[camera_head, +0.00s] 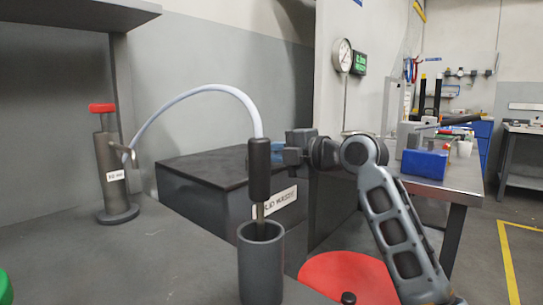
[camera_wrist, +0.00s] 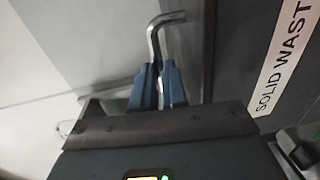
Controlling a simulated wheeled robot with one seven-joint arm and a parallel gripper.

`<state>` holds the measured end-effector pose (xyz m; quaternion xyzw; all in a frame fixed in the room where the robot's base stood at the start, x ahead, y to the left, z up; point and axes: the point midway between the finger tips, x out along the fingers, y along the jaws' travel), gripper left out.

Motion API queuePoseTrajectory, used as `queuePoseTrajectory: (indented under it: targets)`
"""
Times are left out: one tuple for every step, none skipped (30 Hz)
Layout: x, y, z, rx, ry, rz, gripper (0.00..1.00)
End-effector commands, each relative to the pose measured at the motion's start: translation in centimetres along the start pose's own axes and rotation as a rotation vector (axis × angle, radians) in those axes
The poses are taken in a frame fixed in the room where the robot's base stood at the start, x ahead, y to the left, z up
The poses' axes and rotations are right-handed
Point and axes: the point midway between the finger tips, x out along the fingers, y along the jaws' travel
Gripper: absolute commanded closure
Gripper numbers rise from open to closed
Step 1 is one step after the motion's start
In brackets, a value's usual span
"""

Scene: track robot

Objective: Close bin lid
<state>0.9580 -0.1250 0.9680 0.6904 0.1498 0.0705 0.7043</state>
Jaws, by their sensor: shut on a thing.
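The solid waste bin (camera_head: 215,196) is a dark box behind the bench, with a white label (camera_head: 275,203) on its front. Its black lid (camera_head: 205,165) appears to lie flat on top; whether it is fully seated I cannot tell. My gripper (camera_head: 279,152) is at the bin's right end, at about lid height, its blue fingers partly hidden. In the wrist view, the blue fingers (camera_wrist: 160,75) are shut on a bent silver metal handle (camera_wrist: 153,38), whose hooked end sticks out beyond them. The bin's label (camera_wrist: 285,58) shows at the right there.
A holder (camera_head: 261,265) with a black-handled tool (camera_head: 259,170) and a white hose stands in front of the bin. A pump with a red knob (camera_head: 103,107) stands left. A red round lid (camera_head: 350,278) is low on the right. A metal table (camera_head: 450,182) stands beyond my arm.

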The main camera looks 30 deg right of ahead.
Motion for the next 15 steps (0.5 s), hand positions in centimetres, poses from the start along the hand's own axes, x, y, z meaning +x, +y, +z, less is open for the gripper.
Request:
queuePoseTrajectory:
  targets:
    - [0.06, -0.64, -0.07, -0.002, 0.002, -0.008, 1.0]
    - [0.06, -0.72, -0.07, -0.002, 0.002, -0.008, 1.0]
    - [0.06, -0.81, -0.07, -0.001, 0.002, -0.01, 1.0]
    - [0.06, -0.88, -0.08, -0.001, 0.002, -0.011, 1.0]
    - [0.06, -0.94, -0.08, 0.0, 0.002, -0.012, 1.0]
    - [0.06, -1.02, -0.08, 0.0, 0.002, -0.013, 1.0]
    - [0.07, -1.07, -0.08, 0.001, 0.003, -0.014, 1.0]
    - [0.07, -1.12, -0.09, 0.001, 0.003, -0.015, 1.0]
    - [0.08, -1.18, -0.09, 0.002, 0.003, -0.016, 1.0]
    - [0.08, -1.21, -0.09, 0.002, 0.003, -0.017, 1.0]
    - [0.09, -1.25, -0.08, 0.003, 0.003, -0.017, 1.0]
    - [0.1, -1.3, -0.08, 0.003, 0.003, -0.018, 1.0]
    - [0.1, -1.33, -0.08, 0.004, 0.003, -0.018, 1.0]
    - [0.11, -1.37, -0.08, 0.004, 0.003, -0.018, 1.0]
    - [0.12, -1.4, -0.07, 0.004, 0.003, -0.019, 1.0]
